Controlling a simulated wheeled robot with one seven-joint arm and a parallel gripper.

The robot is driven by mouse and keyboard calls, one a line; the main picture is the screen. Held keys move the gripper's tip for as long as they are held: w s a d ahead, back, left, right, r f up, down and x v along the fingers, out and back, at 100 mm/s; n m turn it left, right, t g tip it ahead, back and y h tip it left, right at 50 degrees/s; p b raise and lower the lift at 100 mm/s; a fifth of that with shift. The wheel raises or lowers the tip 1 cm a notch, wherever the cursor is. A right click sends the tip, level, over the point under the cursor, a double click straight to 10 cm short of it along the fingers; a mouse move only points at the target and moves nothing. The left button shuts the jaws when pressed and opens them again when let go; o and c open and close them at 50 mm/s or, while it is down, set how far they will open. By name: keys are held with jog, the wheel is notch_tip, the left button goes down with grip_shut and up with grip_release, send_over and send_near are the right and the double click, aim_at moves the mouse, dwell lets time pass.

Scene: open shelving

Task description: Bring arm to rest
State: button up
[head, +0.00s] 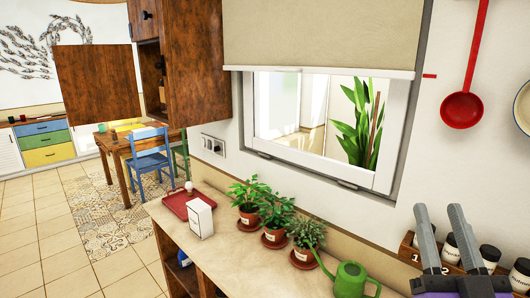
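My gripper (440,240) shows at the lower right of the head view. Its two grey fingers point up and stand apart, with a gap between them. The rest of my arm is out of the picture.
A counter (239,259) below the window holds a red tray (177,208), a white box (200,219), three potted plants (276,217) and a green watering can (350,279). A wooden cabinet door (98,84) hangs open. Tiled floor (33,232) at left is clear.

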jog(key=s+a+f+n+g+y+b, duration=0.1)
jog(key=s+a+f+g, duration=0.3)
jog(key=s+f, duration=1.1)
jog(key=s+a+f+g+y+b, duration=0.1)
jog(key=s+a+f+g+y, duration=0.3)
jog(key=s+f, duration=1.1)
jog(key=shift+s+a+f+n+g, duration=0.4)
jog(key=shift+s+a+g, duration=0.25)
jog(key=shift+a, duration=0.25)
